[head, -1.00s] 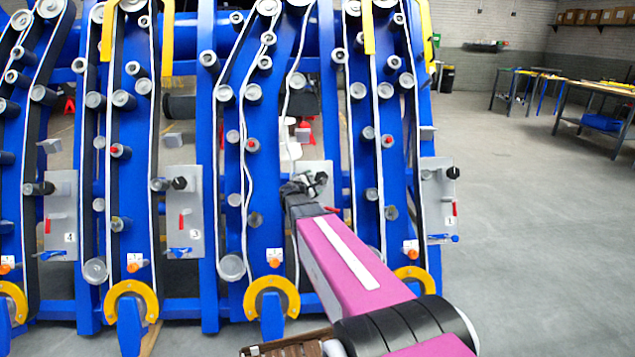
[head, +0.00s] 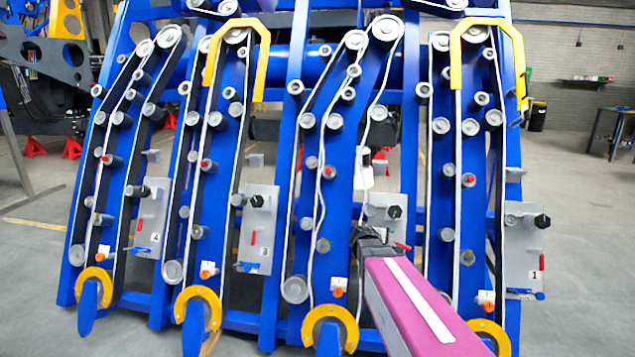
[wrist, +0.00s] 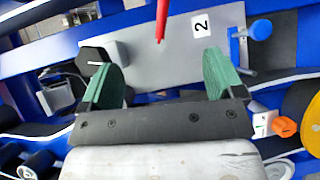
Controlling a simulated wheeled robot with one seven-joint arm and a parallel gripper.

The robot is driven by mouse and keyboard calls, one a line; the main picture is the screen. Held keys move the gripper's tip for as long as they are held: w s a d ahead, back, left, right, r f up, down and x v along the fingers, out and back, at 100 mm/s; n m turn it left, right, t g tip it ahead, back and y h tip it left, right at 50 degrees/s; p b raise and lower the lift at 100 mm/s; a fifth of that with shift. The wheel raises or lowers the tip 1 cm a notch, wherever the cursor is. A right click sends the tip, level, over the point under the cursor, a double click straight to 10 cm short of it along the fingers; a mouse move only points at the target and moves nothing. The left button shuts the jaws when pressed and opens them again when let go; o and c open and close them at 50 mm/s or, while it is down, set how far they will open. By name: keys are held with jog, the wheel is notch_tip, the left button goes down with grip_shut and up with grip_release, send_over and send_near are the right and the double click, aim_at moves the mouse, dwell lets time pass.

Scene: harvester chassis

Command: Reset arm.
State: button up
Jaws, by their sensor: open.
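My gripper (wrist: 160,82) is open in the wrist view, its two green-padded fingers apart with nothing between them. It faces the grey plate (wrist: 178,40) marked 2, which carries a red lever (wrist: 161,18), a black knob (wrist: 97,62) and a blue handle (wrist: 258,30). In the head view my gripper (head: 368,238) shows small and dark at the end of my pink arm, in front of the plate 2 (head: 378,200), which it partly covers. Whether the fingers touch the plate cannot be told.
The blue harvester chassis (head: 210,165) fills most of the head view, with rollers, belts and yellow guards. Plates 4 (head: 150,220), 3 (head: 262,215) and 1 (head: 522,240) stand beside plate 2. Open floor (head: 580,200) lies to the right, with a workbench (head: 612,130) behind.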

jog(key=s+a+f+m+g+y, duration=0.2)
jog(key=s+a+f+m+y, duration=0.1)
jog(key=s, duration=0.4)
jog(key=s+a+f+m+g+y, duration=0.3)
jog(key=s+a+f+m, duration=0.1)
jog(key=s, duration=0.2)
jog(key=s+a+f+m+g+y, duration=0.2)
jog(key=s+a+f+m+y, duration=0.1)
jog(key=s, duration=0.4)
jog(key=shift+s+a+f+m+y, duration=0.2)
jog(key=shift+s+m+y, duration=0.1)
jog(key=shift+m+y, duration=0.15)
